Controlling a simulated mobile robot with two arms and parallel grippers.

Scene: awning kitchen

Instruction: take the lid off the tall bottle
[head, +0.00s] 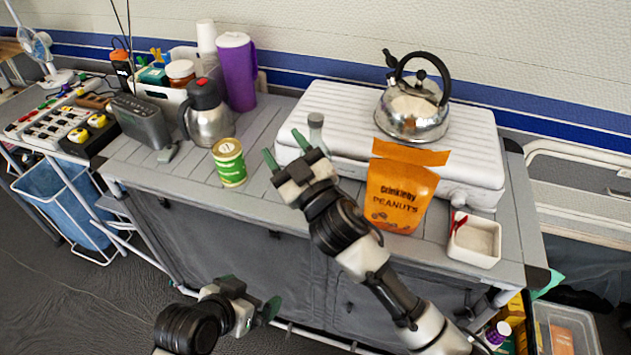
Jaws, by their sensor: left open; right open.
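A tall purple bottle (239,78) with a pale lilac lid (233,40) stands upright at the back left of the counter. A smaller clear bottle (316,138) with a grey cap (315,119) stands by the white case; its lower part is hidden behind my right gripper. My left gripper (249,293) is open and empty, low in front of the counter.
A green can (229,163) and a steel jug (208,115) stand left of my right gripper. A kettle (412,108) sits on the white case (341,108). An orange peanut bag (399,195) and a white dish (474,242) are at right.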

